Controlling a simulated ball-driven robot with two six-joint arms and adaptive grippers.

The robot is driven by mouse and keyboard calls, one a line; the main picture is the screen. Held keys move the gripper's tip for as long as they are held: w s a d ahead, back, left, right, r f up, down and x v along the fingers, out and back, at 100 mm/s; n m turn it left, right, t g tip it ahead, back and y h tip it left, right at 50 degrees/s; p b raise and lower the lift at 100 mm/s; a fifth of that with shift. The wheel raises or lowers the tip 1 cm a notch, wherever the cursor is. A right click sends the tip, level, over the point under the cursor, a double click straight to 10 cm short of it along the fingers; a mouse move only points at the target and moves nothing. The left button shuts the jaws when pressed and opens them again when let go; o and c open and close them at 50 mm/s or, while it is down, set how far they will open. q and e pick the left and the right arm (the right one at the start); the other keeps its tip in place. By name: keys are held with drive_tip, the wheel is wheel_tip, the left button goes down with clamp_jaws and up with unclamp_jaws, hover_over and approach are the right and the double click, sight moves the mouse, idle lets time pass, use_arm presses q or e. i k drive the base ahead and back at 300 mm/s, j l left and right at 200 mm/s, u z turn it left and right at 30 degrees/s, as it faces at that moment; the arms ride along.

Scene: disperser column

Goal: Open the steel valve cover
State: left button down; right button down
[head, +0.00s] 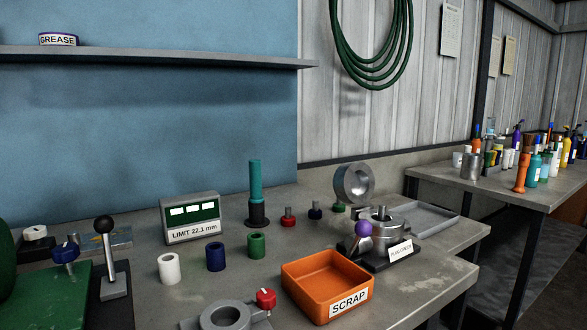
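No part is clearly marked as the steel valve cover. A thick steel ring (353,184) stands on edge at the back right of the bench. In front of it is a round steel fitting (385,222) with a central stem, on a dark base with a white label too small to read surely. A lever with a purple ball (363,229) is at its left side. Another steel ring (225,316) lies flat at the front edge with a red knob (266,298) beside it, partly cut off by the frame. Neither of my grippers is in view.
An orange SCRAP tray (335,264) stands at the front right. White (169,268), blue (215,257) and green (256,245) sleeves stand left of it. A limit display (191,218), teal post (255,190) and black-ball lever (115,277) are further left. A grey tray (432,218) is at right.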

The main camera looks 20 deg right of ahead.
sight(354, 182)
drive_tip(key=l+u, duration=0.4)
drive_tip(key=i+l+u, duration=0.1)
drive_tip(key=l+u, duration=0.3)
drive_tip(key=k+l+u, duration=0.1)
drive_tip(key=l+u, duration=0.3)
drive_tip(key=l, duration=0.1)
